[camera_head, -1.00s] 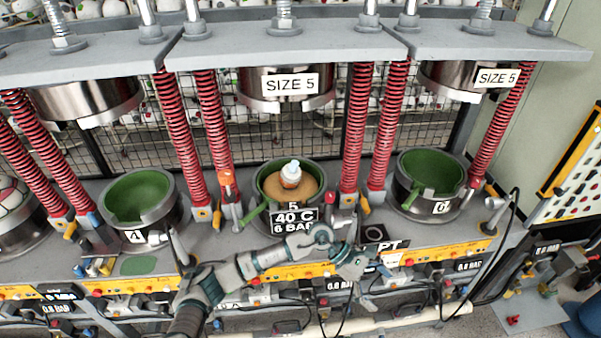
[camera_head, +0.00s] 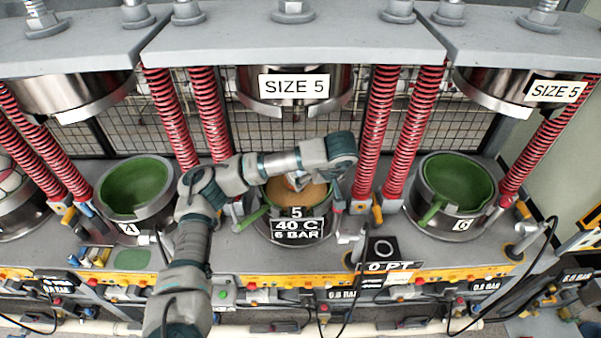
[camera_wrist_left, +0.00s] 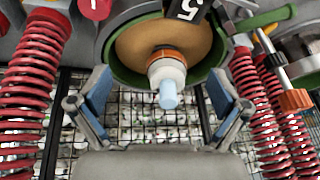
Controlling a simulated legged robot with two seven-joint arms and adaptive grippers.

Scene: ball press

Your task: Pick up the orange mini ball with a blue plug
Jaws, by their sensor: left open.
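The orange mini ball (camera_wrist_left: 165,56) shows in the left wrist view as an orange band with a white collar and a light blue plug (camera_wrist_left: 168,96) on it. It stands on the tan round surface (camera_wrist_left: 130,42) inside the green-lined mould marked 5. In the head view, the ball (camera_head: 297,181) is partly hidden behind my left arm. My left gripper (camera_wrist_left: 161,104) is open and empty. Its blue-padded fingers are spread on either side of the plug in the picture, apart from it. In the head view, its fingers are mostly hidden. My right gripper is not in view.
Red spring columns (camera_head: 376,130) flank mould 5, and an upper press part labelled SIZE 5 (camera_head: 294,87) hangs above. A green handle (camera_head: 250,218) sticks out from mould 5's rim.

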